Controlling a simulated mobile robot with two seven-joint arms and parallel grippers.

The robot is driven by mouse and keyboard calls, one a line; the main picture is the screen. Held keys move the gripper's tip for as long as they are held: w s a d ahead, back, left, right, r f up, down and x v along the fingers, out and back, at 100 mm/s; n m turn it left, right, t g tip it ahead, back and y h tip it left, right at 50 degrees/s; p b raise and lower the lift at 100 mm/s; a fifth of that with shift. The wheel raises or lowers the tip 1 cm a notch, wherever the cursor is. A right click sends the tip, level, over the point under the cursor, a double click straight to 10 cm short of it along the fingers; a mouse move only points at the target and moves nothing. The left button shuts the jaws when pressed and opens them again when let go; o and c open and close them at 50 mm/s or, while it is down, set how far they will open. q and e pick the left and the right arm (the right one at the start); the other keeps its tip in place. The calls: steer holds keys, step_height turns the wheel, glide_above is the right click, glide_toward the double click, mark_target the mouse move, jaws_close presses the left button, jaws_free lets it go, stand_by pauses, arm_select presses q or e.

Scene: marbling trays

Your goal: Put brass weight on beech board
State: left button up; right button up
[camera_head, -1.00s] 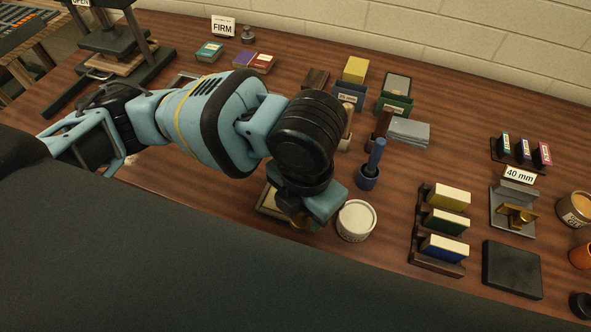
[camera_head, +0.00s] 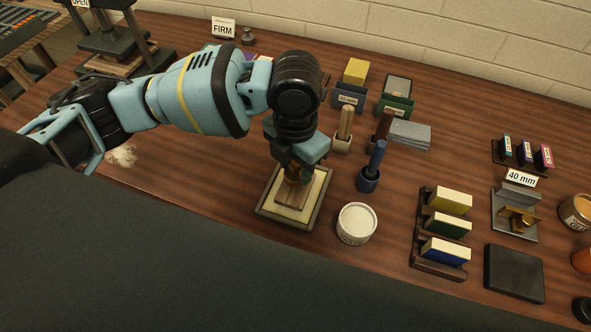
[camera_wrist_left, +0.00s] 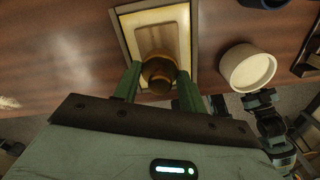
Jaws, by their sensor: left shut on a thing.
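The beech board (camera_head: 291,197) is a small pale brown wooden board, lying in the middle of a cream-lined tray (camera_head: 262,212). It also shows in the left wrist view (camera_wrist_left: 172,35). My left gripper (camera_head: 294,168) is over the far part of the board. It is shut on the brass weight (camera_wrist_left: 158,76), a round, brownish-gold piece between the green fingers. In the head view the weight is mostly hidden by the gripper. I cannot tell whether it touches the board.
A white tub (camera_head: 357,223) stands right of the tray. A blue-handled tool in a round holder (camera_head: 369,179) and a wooden-handled tool (camera_head: 345,127) stand behind it. A rack of coloured blocks (camera_head: 441,236) is further right.

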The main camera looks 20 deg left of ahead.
mark_target(296, 165)
arm_select(q)
steer(key=shift+f, duration=1.15)
steer(key=shift+f, duration=0.25)
steer(key=o, duration=1.3)
steer(key=shift+s, duration=0.1)
steer(key=shift+o, duration=0.2)
steer(key=shift+r, duration=0.15)
step_height(296, 165, up, 12)
steer(key=shift+r+p, duration=0.1)
steer(key=shift+p, duration=0.3)
